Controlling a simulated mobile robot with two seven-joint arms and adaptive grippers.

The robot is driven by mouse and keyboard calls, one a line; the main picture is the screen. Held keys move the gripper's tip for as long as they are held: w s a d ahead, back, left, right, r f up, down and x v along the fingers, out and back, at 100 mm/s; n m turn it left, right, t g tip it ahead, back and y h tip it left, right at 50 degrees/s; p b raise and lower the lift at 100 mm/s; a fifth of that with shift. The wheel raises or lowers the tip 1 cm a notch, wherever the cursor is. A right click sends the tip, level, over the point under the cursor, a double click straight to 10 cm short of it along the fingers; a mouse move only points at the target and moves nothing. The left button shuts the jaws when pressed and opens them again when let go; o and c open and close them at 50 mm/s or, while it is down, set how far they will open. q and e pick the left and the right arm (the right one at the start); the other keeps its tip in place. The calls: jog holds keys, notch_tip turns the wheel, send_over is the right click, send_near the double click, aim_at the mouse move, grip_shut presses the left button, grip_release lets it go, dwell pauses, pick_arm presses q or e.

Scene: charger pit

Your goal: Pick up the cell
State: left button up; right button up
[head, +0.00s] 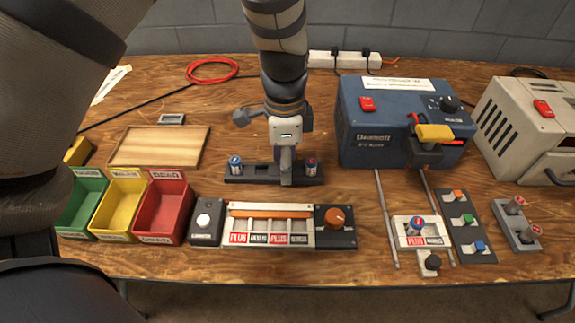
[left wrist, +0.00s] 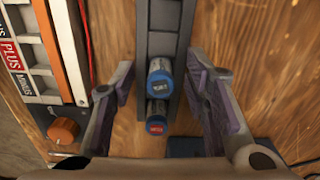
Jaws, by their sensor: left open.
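My left gripper (head: 285,168) hangs over the dark rack (head: 262,177) in the head view, its near finger hiding the rack's middle. In the left wrist view its two fingers (left wrist: 160,76) are open, one on each side of a blue-rimmed cell (left wrist: 160,80) with a dark-lettered end. A gap shows between this cell and each finger. A second cell (left wrist: 156,118) with a red label stands close beside it. In the head view, a blue-topped cell (head: 236,167) stands at the rack's left end and a red-topped cell (head: 311,166) at its right end.
A slotted panel (head: 268,211) with an orange knob (head: 338,218) lies in front of the rack. A blue machine (head: 385,130) stands behind right. Another cell (head: 414,226) sits in a white carriage. Green, yellow and red bins (head: 163,210) are at left.

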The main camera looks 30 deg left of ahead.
pick_arm(q)
jog(key=shift+r, duration=0.1)
grip_shut()
